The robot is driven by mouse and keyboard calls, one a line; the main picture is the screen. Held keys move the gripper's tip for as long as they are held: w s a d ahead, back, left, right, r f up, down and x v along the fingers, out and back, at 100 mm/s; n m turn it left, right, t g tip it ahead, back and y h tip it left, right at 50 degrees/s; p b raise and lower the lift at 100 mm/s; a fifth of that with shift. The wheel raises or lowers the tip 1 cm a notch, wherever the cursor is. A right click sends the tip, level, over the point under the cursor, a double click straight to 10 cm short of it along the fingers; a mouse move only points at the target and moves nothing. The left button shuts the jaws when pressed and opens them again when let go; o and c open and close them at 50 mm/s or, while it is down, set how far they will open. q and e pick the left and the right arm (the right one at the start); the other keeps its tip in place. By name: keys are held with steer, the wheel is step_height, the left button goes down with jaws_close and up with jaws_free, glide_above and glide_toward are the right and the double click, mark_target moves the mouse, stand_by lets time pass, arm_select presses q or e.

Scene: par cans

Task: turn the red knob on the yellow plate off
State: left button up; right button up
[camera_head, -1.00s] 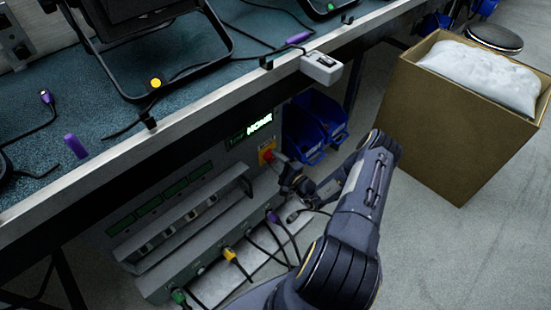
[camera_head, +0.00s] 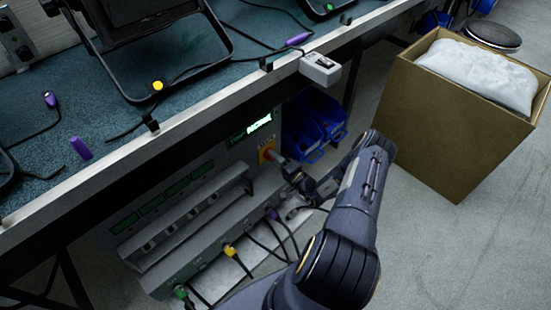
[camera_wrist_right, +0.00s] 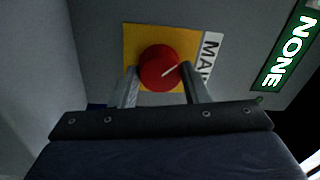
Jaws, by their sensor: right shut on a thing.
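The red knob (camera_wrist_right: 158,62) sits on the yellow plate (camera_wrist_right: 132,38) in the right wrist view. Its white pointer line slants toward the upper right of that picture. My right gripper (camera_wrist_right: 160,80) has one finger on each side of the knob and is shut on it. My left gripper is not in view.
A lit green display (camera_wrist_right: 285,48) reading "NONE" is beside the plate. Blue bins (camera_head: 312,128) hang close behind my right gripper. The bench edge (camera_head: 200,110) runs above. Cables with coloured plugs (camera_head: 230,250) hang below. A cardboard box (camera_head: 450,130) stands on the floor at right.

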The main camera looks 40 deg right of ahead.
stand_by(0.3)
steer(key=o, duration=1)
steer(key=shift+c, duration=0.2)
steer(key=s+p, duration=0.2)
steer(key=s, duration=0.5)
steer(key=shift+s+d+f, duration=0.3)
steer(key=shift+s, duration=0.1)
steer(key=shift+s, duration=0.1)
